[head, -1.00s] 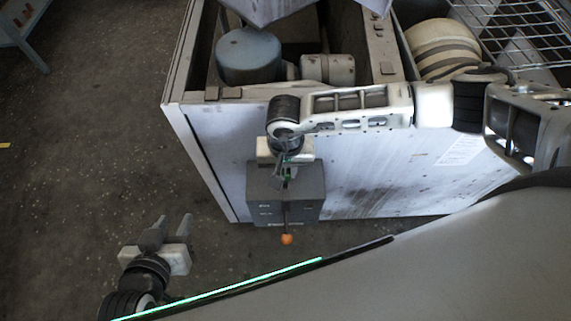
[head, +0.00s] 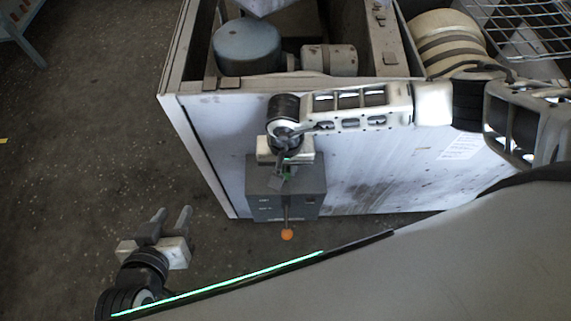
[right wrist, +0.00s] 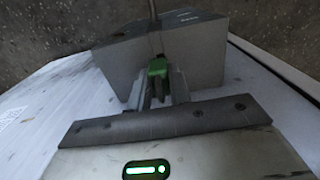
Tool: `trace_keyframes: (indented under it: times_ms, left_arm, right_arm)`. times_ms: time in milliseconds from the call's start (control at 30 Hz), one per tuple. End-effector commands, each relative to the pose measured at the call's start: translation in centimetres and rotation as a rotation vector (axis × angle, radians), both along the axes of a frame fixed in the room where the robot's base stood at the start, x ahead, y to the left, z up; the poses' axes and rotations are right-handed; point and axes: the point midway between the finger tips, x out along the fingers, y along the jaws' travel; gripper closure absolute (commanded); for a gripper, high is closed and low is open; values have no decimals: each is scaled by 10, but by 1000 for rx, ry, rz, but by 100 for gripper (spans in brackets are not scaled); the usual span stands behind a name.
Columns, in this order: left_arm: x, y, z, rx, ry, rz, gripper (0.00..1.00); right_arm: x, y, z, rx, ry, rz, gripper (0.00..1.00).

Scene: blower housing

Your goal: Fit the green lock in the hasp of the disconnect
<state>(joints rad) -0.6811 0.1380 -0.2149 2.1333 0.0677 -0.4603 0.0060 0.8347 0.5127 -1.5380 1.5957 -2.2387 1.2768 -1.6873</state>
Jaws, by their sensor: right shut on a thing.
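The disconnect (head: 310,202) is a grey box on the front face of the pale housing, with a lever ending in an orange knob (head: 287,234). My right gripper (head: 286,172) is over the top of the box, shut on the small green lock (right wrist: 158,67). In the right wrist view the green lock sits between the fingertips, right at the near edge of the box. The hasp is not clearly visible, and I cannot tell whether the lock is in it. My left gripper (head: 172,214) is open and empty, low at the left, away from the box.
The housing (head: 375,165) is open on top, with a blue-grey cylinder (head: 247,47) inside. A wire rack (head: 525,28) stands at the top right. The dark floor (head: 90,130) at the left is clear, apart from a blue-legged stand (head: 22,35) in the corner.

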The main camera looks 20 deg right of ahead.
Motion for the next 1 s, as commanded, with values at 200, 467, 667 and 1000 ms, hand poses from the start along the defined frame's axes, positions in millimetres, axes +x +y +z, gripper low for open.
trace_keyframes:
  times_ms: [200, 467, 667, 1000]
  left_arm:
    - [-1, 0, -3, 2, 3, -1, 64]
    - [-1, 0, -3, 2, 2, -1, 64]
    - [-1, 0, -8, 3, 1, -2, 64]
    - [-1, 0, -10, 2, 1, -3, 64]
  right_arm:
    - [0, 0, -1, 0, 0, 0, 95]
    - [0, 0, -1, 0, 0, 0, 95]
    - [0, 0, -4, 0, -1, 0, 95]
    - [0, 0, -5, 0, -1, 0, 95]
